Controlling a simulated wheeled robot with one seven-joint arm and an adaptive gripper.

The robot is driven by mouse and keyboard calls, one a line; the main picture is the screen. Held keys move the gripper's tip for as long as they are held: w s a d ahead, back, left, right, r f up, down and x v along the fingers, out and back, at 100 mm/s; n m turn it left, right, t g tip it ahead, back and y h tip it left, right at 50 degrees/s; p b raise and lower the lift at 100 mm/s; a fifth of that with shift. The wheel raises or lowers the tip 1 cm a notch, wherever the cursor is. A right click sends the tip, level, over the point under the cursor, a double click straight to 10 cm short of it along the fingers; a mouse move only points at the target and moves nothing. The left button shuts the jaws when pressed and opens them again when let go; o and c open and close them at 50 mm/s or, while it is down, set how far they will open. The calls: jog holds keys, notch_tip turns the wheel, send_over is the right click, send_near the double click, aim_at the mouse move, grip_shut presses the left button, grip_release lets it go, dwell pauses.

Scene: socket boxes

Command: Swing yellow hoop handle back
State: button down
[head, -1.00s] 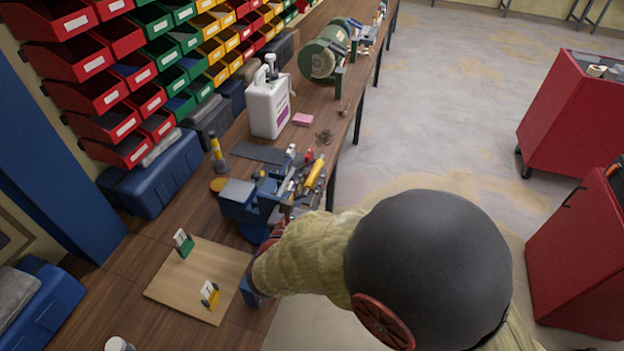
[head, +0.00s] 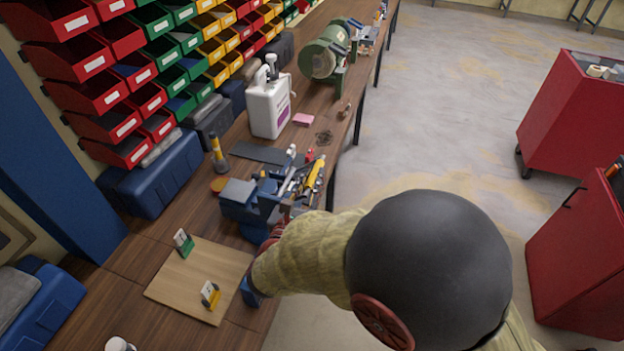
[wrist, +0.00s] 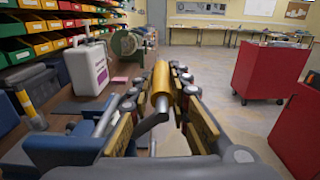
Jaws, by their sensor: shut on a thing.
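A yellow cylindrical handle (wrist: 162,82) sits between the fingers of my gripper (wrist: 163,92) in the wrist view. A bent grey rod (wrist: 150,123) runs from its near end down to the lower left. My gripper is shut on the handle. In the head view, the yellow handle (head: 314,178) shows beside my gripper (head: 300,181), at the bench's front edge, just right of a blue vise (head: 240,196). My own arm hides part of this area, and I cannot see the whole hoop or where it joins.
A wooden board (head: 187,276) with a green stand (head: 183,242) and a yellow stand (head: 211,296) lies in front of the vise. A white jug (head: 268,106) and a green machine (head: 322,56) stand farther along the bench. Red cabinets (head: 571,115) are right; floor between is clear.

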jog(key=shift+a+r+n+p, duration=0.1)
jog(key=shift+n+p, duration=0.2)
jog(key=shift+p, duration=0.15)
jog(key=w+a+r+n+p, duration=0.1)
jog(key=w+a+n+p, duration=0.2)
jog(key=a+n+p, duration=0.3)
jog(key=w+a+r+n+p, duration=0.1)
jog(key=w+a+n+p, duration=0.2)
jog(key=a+n+p, duration=0.4)
jog(key=shift+w+a+p, duration=0.2)
jog(key=shift+a+p, duration=2.1)
jog(key=shift+p, duration=0.65)
